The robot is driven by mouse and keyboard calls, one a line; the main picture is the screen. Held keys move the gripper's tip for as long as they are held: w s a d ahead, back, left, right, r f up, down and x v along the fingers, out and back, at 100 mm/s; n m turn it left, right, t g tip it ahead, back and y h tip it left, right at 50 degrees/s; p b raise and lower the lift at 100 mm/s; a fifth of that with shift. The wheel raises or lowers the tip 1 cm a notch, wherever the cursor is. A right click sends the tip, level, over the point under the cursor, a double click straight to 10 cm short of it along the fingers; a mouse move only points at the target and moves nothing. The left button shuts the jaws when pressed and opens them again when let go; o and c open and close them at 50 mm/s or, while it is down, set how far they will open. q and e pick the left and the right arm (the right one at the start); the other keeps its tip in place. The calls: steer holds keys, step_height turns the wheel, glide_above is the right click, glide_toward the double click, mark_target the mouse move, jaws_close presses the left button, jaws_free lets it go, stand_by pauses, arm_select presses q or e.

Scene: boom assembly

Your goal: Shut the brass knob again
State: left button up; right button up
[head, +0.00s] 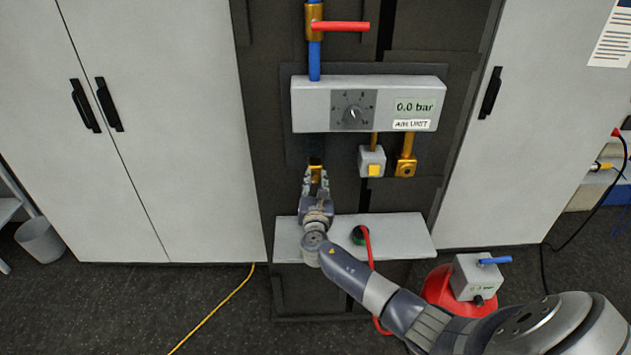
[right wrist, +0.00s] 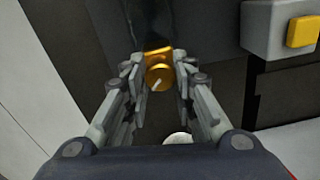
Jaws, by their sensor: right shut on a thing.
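The brass knob (right wrist: 160,78) sits on a brass fitting below the left end of the grey air unit (head: 310,105). A pale line on its face runs diagonally in the right wrist view. In the head view the brass part (head: 316,172) shows between my right gripper's fingers. My right gripper (head: 316,182) is shut on the knob, one finger on each side; it also shows in the right wrist view (right wrist: 160,85). The unit's display reads 0.0 bar. My left gripper is in neither view.
A yellow button box (head: 372,162) and another brass fitting (head: 405,166) hang right of the knob. A red tank (head: 440,290) stands on the floor at right.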

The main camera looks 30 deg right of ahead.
steer(key=shift+d+r, duration=0.1)
steer(key=shift+r, duration=0.1)
steer(key=o, duration=1.1)
steer(key=shift+f, duration=0.1)
steer(key=shift+w+f, duration=0.1)
steer(key=v, duration=1.2)
steer(key=shift+f, duration=0.1)
